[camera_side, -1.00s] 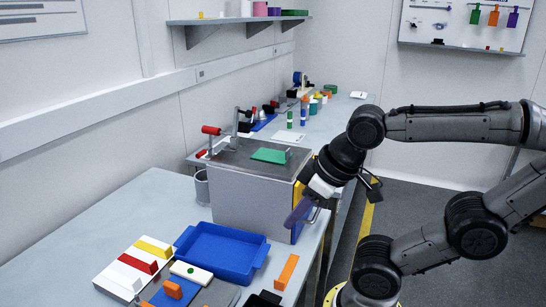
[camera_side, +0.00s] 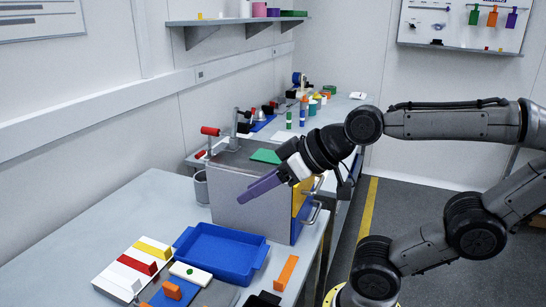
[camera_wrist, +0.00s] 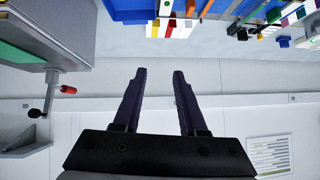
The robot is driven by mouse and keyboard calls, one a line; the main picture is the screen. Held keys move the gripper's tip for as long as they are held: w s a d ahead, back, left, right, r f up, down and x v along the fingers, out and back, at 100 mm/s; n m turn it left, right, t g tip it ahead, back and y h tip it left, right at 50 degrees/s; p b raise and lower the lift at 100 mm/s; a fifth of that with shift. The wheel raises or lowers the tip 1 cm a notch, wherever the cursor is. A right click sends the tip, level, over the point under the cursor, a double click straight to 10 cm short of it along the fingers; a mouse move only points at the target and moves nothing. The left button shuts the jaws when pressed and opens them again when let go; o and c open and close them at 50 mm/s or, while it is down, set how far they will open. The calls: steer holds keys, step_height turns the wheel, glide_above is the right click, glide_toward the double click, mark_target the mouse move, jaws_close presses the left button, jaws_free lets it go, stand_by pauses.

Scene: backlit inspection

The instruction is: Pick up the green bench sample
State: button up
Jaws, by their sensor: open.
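A flat green piece (camera_side: 266,156), which I take as the green bench sample, lies on top of the grey box (camera_side: 230,200). In the side view its right end is hidden behind my wrist. In the wrist view a green patch (camera_wrist: 18,54) shows at the left edge, on the box top. My gripper (camera_side: 243,196) has purple fingers and is in front of the box, lower than the sample and apart from it. In the wrist view the fingers (camera_wrist: 157,71) are spread with nothing between them.
A clamp with a red handle (camera_side: 210,131) stands at the back of the box top. The box's right side has a yellow panel and metal handles (camera_side: 311,212). A blue tray (camera_side: 222,255) and colored blocks (camera_side: 287,272) sit on the bench in front.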

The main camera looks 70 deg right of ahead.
mark_target(271, 152)
steer(key=w+d+r+m+t+h, duration=0.1)
steer(key=w+r+m+t, duration=0.35)
steer(key=w+r, duration=0.4)
steer(key=w+d+r+m+h, duration=0.3)
steer(key=d+m+h, duration=0.45)
steer(key=d, duration=0.25)
steer(key=s+d+f+m+g+h, duration=0.5)
steer(key=d+f+m+g+h, duration=0.15)
steer(key=f+g, duration=0.2)
steer(key=s+a+f+g+h, duration=0.3)
steer(key=a+f+g, duration=0.1)
steer(key=f+g, duration=0.25)
steer(key=shift+n+y, duration=0.25)
steer(key=shift+y, duration=0.05)
steer(key=d, duration=0.4)
steer(key=d+f, duration=0.1)
steer(key=d, duration=0.3)
steer(key=d+f, duration=0.1)
steer(key=d, duration=0.4)
steer(key=shift+d+f, duration=0.1)
steer(key=shift+f, duration=0.15)
